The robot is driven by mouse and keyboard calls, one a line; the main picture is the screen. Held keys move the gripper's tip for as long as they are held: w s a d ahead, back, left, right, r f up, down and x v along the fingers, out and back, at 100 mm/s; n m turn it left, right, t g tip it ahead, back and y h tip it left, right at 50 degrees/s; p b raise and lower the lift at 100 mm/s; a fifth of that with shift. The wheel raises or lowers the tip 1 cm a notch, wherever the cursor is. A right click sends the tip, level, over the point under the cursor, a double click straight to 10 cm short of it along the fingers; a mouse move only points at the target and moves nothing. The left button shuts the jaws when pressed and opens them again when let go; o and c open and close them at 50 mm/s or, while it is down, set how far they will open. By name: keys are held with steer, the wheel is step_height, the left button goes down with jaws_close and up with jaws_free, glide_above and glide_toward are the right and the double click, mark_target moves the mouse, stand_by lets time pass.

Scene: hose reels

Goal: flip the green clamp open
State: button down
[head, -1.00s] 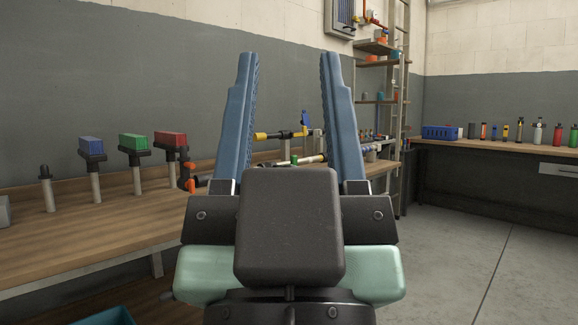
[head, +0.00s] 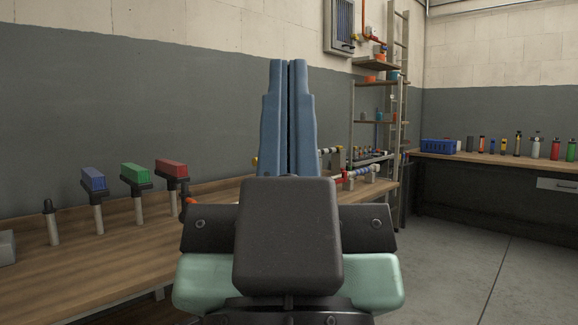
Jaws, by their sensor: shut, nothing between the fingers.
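A green block on a black holder (head: 135,175) stands on a grey post on the wooden bench at the left. It is the clearest green part that could be the clamp. It sits between a similar blue block (head: 94,180) and a red block (head: 172,170). My gripper (head: 289,64) points up in the middle of the head view. Its two long blue fingers are together, with nothing between them. It is to the right of the green block and apart from it in the picture. My gripper hides part of the bench and the pipe fittings behind it.
The wooden bench (head: 90,260) runs along the wall. A short black-topped post (head: 52,222) stands at its left. Pipe fittings (head: 358,174) show right of my gripper. A second bench with a blue crate (head: 440,146) and bottles is at the right. The floor (head: 470,260) there is clear.

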step_height(320, 180, up, 28)
steer(key=p, duration=2.5)
steer(key=shift+w+r, duration=0.1)
